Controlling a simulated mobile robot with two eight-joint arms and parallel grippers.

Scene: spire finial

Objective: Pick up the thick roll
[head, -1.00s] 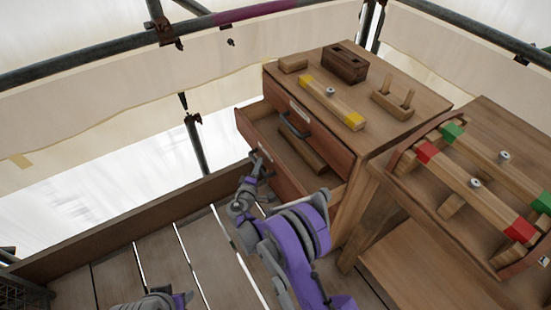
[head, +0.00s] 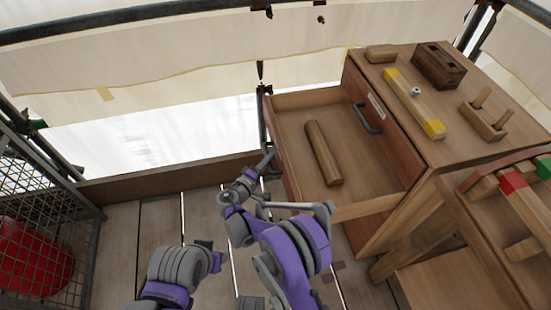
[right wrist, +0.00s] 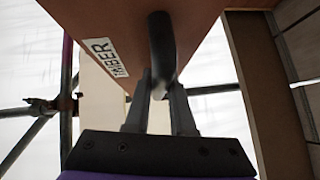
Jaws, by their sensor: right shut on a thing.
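A thick brown wooden roll (head: 323,153) lies lengthwise on the floor of an open drawer (head: 364,170) in the head view. Nothing covers it. My right gripper (head: 265,162) is outside the drawer, at its reddish front panel (head: 280,145). In the right wrist view, my right gripper (right wrist: 160,92) is shut on the dark curved handle (right wrist: 161,48) of a drawer front with a label. It is apart from the roll. My left arm (head: 175,272) shows at the bottom of the head view; its fingers are not clear.
An upper drawer front (head: 385,130) is closed. A wire mesh cage (head: 45,190) with a red thing stands at the left.

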